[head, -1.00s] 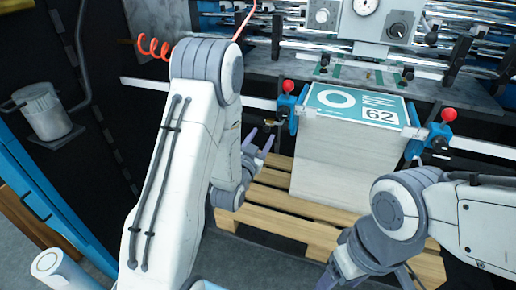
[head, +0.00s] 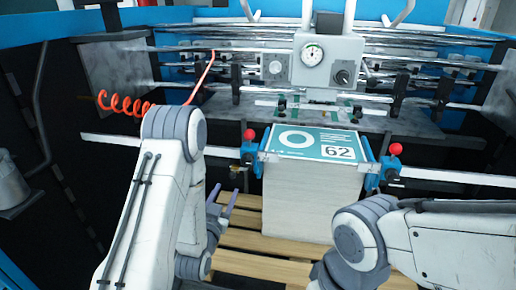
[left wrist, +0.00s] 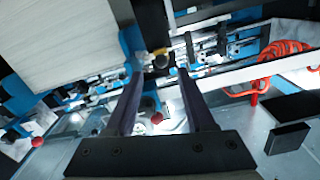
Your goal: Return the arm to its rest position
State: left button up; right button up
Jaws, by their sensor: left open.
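My left arm (head: 150,205) comes in from the lower left in the head view, bent at the elbow. Its gripper (head: 228,197) points forward, left of the paper stack (head: 310,200) and apart from it. The left wrist view shows its two dark fingers (left wrist: 160,80) spread with nothing between them. My right arm (head: 430,240) comes in from the right, in front of the stack's lower right. Its gripper cannot be made out at the bottom edge.
The stack, with a teal sheet marked 62 (head: 338,153) on top, stands on a wooden pallet (head: 260,245). Red-knobbed blue clamps (head: 392,165) flank it. The machine's gauge box (head: 325,62) and rollers lie behind. An orange coiled hose (head: 125,104) hangs at left.

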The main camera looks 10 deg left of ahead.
pick_arm(q)
jog(key=s+d+m+g+h, duration=0.1)
jog(key=s+d+g+h, duration=0.15)
jog(key=d+g, duration=0.4)
jog(key=s+d+m+g+h, duration=0.1)
jog(key=s+d+m+g, duration=0.15)
jog(key=d, duration=0.65)
jog(key=s+r+m+g+y, duration=0.1)
jog(key=s+g, duration=0.3)
jog(key=s, duration=0.9)
jog(key=s+r+g+y, duration=0.1)
jog(key=s+r+g, duration=0.3)
jog(key=s, duration=0.9)
jog(key=shift+d+r+m+g, duration=0.2)
jog(key=shift+d+m+g, duration=0.15)
jog(key=shift+g, duration=0.15)
jog(key=shift+y, duration=0.25)
